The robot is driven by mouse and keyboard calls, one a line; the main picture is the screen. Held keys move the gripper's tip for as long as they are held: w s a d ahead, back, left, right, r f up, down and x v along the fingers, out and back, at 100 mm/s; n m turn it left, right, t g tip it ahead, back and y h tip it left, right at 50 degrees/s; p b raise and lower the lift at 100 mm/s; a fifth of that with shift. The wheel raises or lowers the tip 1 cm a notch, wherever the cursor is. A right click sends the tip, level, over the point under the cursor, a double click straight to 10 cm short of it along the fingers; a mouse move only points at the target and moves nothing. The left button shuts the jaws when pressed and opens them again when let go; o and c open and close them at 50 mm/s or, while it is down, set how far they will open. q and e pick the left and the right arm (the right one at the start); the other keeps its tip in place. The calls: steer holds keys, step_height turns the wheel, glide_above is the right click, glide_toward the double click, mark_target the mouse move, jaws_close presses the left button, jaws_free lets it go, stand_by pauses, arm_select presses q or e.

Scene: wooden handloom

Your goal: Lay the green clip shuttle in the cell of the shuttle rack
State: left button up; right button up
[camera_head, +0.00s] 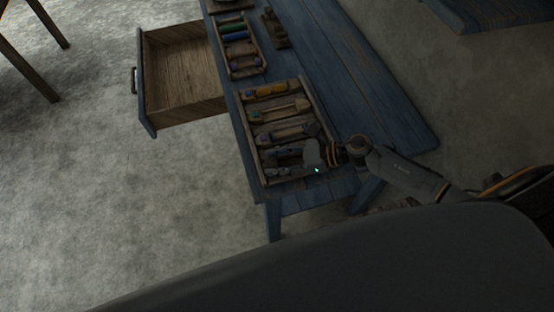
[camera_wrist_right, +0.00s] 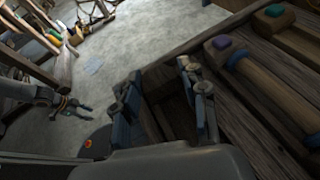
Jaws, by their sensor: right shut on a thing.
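The shuttle rack (camera_head: 302,91) is a wooden tray with several cells on the blue bench. A shuttle with a green clip (camera_head: 255,114) and a pale yellow middle lies in one of its cells. A green clip end (camera_wrist_right: 275,12) also shows at the upper right of the right wrist view. My right gripper (camera_head: 288,163) is low over the rack's near end. In the right wrist view its jaws are on a dark wooden piece (camera_wrist_right: 172,112), largely hidden; I cannot tell which piece it is. My left gripper (camera_wrist_right: 82,110) hangs over the floor, fingers apart, empty.
A second tray (camera_head: 262,70) with green and blue spools stands farther along the bench, beside small wooden blocks (camera_head: 274,28). An open, empty drawer (camera_head: 180,80) juts out at the left.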

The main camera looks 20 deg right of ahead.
steer(key=shift+f, duration=0.15)
steer(key=o, duration=1.3)
steer(key=v, duration=1.1)
steer(key=shift+s+d, duration=0.15)
steer(key=shift+d, duration=0.25)
step_height(320, 180, up, 6)
steer(key=p, duration=0.4)
steer(key=shift+s, duration=0.1)
